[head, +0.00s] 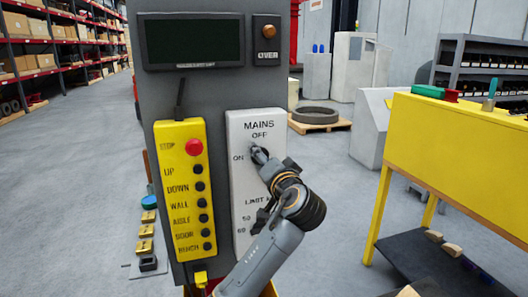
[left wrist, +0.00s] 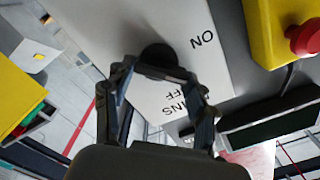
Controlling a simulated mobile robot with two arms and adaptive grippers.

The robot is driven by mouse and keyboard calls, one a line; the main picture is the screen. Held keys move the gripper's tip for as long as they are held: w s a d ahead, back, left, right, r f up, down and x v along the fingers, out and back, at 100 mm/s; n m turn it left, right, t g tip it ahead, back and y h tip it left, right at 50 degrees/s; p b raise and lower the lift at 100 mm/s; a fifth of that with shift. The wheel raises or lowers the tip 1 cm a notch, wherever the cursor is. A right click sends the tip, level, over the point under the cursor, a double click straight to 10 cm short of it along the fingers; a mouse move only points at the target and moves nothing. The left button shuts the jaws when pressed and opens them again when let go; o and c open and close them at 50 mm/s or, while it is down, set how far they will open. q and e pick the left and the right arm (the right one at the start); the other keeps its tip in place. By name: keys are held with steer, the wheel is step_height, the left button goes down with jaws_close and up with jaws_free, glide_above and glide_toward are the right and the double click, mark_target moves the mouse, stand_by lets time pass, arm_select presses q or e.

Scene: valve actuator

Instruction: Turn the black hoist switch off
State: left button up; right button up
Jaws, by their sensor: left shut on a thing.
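A black rotary switch (left wrist: 158,53) sits on the white panel (head: 243,125), between the printed words ON and OFF under MAINS. My left gripper (head: 259,154) reaches the switch from the lower right in the head view and covers most of it there. In the left wrist view the fingers (left wrist: 160,73) are shut on the switch, one at each side. The way the switch points cannot be told. My right gripper is not in view.
A yellow pendant (head: 181,230) with a red stop button (head: 194,147) and several black buttons hangs left of the panel. A dark screen (head: 193,41) is above. A yellow bench (head: 455,150) stands at right. Open floor lies at left.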

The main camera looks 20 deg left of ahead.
arm_select(q)
steer(key=shift+w+d+f+m+p, duration=0.1)
steer(key=shift+m+p, duration=1.4)
steer(key=shift+m, duration=0.4)
steer(key=shift+d+f+m+p, duration=0.1)
steer(key=shift+m+p, duration=1.35)
steer(key=shift+m, duration=0.45)
steer(key=o, duration=1.2)
steer(key=shift+c, duration=0.2)
steer(key=v, duration=1.2)
